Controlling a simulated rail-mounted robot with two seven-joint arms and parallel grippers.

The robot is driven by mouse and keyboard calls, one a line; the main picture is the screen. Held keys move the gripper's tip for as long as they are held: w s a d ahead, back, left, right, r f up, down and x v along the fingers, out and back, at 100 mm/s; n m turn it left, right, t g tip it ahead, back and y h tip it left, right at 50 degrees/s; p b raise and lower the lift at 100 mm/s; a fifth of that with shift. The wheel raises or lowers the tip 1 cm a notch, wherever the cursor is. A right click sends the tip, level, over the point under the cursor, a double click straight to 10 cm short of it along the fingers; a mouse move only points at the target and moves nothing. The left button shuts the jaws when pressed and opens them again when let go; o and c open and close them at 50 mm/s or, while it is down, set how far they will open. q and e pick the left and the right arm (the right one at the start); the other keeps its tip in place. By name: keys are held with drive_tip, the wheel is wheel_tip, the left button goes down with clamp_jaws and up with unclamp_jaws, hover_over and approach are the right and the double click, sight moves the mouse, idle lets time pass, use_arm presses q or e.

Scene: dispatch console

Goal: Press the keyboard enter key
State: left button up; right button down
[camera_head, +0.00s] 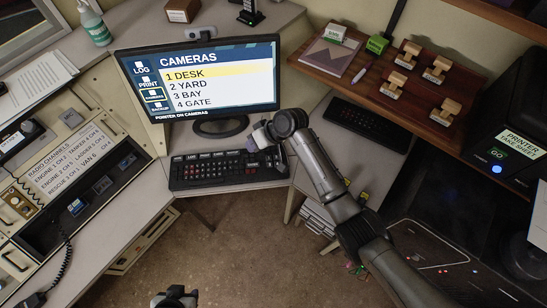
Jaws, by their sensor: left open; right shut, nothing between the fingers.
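The black keyboard (215,172) lies on the desk in front of the monitor. Its key labels are too small to read, so I cannot pick out the enter key. My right gripper (252,146) is shut and empty, at the keyboard's upper right part, and hides some keys there. I cannot tell whether it touches a key. The monitor (205,82) shows a CAMERAS list with 1 DESK highlighted, and a line at the bottom reads POINTER ON CAMERAS. My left gripper (175,298) is open at the bottom edge, low in front of the desk, far from the keyboard.
A second dark keypad (365,128) lies right of my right forearm. A wooden shelf (345,70) with stamps is at the upper right, beside a printer (515,140). The radio panel (65,165) fills the left. Bare desk (140,190) lies left of the keyboard.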

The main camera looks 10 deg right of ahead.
use_arm(q)
drive_tip(key=shift+d, duration=0.2)
use_arm(e)
drive_tip(key=shift+a+r+n+y, duration=0.3)
drive_tip(key=shift+a+y, duration=0.05)
drive_tip(key=shift+y, duration=0.15)
use_arm(q)
drive_tip(key=shift+a+f, duration=0.1)
drive_tip(key=shift+f, duration=0.05)
use_arm(e)
drive_tip(key=shift+f, duration=0.15)
drive_tip(key=b, duration=0.8)
hover_over(254, 163)
wheel_tip(254, 163, down, 7)
drive_tip(key=shift+r, duration=0.2)
drive_tip(key=shift+f, duration=0.95)
use_arm(q)
wheel_tip(254, 163, down, 8)
drive_tip(key=shift+a, duration=0.15)
